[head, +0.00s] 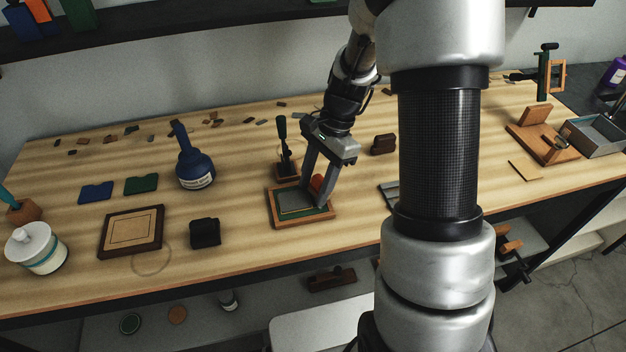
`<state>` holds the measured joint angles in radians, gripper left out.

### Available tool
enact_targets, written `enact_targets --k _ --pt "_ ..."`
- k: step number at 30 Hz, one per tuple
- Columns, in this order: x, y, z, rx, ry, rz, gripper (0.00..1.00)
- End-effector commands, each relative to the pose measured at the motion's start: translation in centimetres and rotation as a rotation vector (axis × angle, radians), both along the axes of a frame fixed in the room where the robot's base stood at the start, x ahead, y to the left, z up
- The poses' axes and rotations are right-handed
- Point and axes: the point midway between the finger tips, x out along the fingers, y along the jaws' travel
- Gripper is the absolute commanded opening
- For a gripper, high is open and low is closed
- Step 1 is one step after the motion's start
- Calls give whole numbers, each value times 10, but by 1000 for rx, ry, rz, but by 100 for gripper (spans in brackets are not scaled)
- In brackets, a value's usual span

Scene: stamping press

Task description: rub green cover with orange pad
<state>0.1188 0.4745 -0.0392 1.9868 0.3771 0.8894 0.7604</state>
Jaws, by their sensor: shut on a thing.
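The green cover (295,203) lies flat in a wooden frame (283,220) near the middle of the table. My gripper (317,190) points down over the right part of the cover. It is shut on the orange pad (317,183), which shows between the fingers. The pad is at or just above the cover; I cannot tell whether they touch. My fingers hide part of the pad and of the cover's right side.
A dark stamp with an upright handle (284,150) stands just behind the frame. A blue bottle (195,165), a black block (205,232) and a second wooden frame (155,231) are to the left. My arm hides the table's right-centre.

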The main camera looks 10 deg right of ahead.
Motion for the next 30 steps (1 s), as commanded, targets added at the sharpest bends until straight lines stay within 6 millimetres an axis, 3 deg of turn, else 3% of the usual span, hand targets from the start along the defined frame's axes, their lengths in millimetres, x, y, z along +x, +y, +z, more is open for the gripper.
enact_targets --k 1,17,30 --pt "-19 12 -4 21 46 23 7" --pt "-23 13 -4 24 45 23 7" --pt "-49 13 -3 23 44 22 7"
